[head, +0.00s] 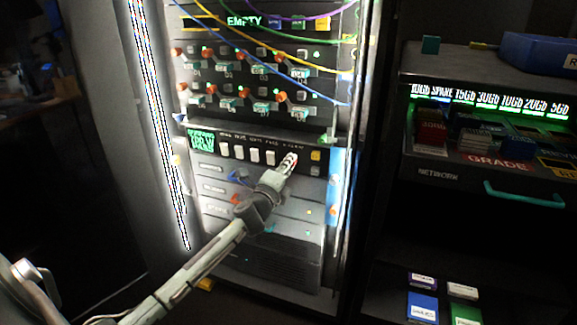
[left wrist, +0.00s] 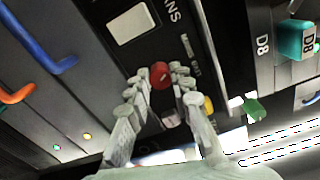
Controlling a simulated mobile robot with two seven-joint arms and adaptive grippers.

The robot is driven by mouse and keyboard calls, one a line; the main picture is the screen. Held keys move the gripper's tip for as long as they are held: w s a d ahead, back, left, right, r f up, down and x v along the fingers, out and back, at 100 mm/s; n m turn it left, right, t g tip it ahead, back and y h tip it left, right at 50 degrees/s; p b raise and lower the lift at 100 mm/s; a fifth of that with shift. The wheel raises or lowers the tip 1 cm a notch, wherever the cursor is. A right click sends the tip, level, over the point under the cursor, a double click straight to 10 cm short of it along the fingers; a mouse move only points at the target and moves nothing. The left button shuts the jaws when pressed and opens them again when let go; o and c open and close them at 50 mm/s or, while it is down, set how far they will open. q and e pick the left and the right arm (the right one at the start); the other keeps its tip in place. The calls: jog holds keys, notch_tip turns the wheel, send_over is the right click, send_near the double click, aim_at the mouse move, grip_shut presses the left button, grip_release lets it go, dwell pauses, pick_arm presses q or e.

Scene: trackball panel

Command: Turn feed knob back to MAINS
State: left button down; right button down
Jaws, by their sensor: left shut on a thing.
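My left gripper (head: 289,162) reaches the right part of the switch row on the rack panel in the head view. In the left wrist view its fingertips (left wrist: 161,72) are closed on either side of a small round red knob (left wrist: 161,77). Small white print, partly readable as "NS" and a second line, lies beside the knob. The knob's pointer setting cannot be read. My right gripper is in neither view.
White switches (head: 255,156) stand in a row left of the gripper. A yellow button (head: 316,155) sits just to its right. Cables and teal-handled modules (head: 262,107) are above. A shelf with a teal handle (head: 524,195) stands at right.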

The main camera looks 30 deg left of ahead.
pick_arm(q)
jog(key=c, duration=1.3)
grip_release()
jog(key=shift+c, duration=0.2)
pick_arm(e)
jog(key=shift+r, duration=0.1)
pick_arm(q)
jog(key=v, duration=1.2)
jog(key=shift+s+f, duration=0.1)
jog(key=s+d+f+n+g+p, duration=0.1)
jog(key=s+d+f+n+g, duration=0.1)
jog(key=s+f+n+g, duration=0.5)
jog(key=s+d+f+n+g, duration=0.1)
jog(key=s+f+n, duration=0.35)
jog(key=f, duration=0.65)
jog(key=s+d+f+n+g+h, duration=0.1)
jog(key=s+d+f+n+g, duration=0.1)
jog(key=s, duration=0.5)
jog(key=s+d+f+n+g+h+p, duration=0.1)
jog(key=s+d+f+n+g, duration=0.2)
jog(key=s+d+f, duration=0.4)
jog(key=shift+d+f+g+h, duration=0.2)
jog(key=shift+d+g+h, duration=0.2)
jog(key=shift+d+g, duration=0.25)
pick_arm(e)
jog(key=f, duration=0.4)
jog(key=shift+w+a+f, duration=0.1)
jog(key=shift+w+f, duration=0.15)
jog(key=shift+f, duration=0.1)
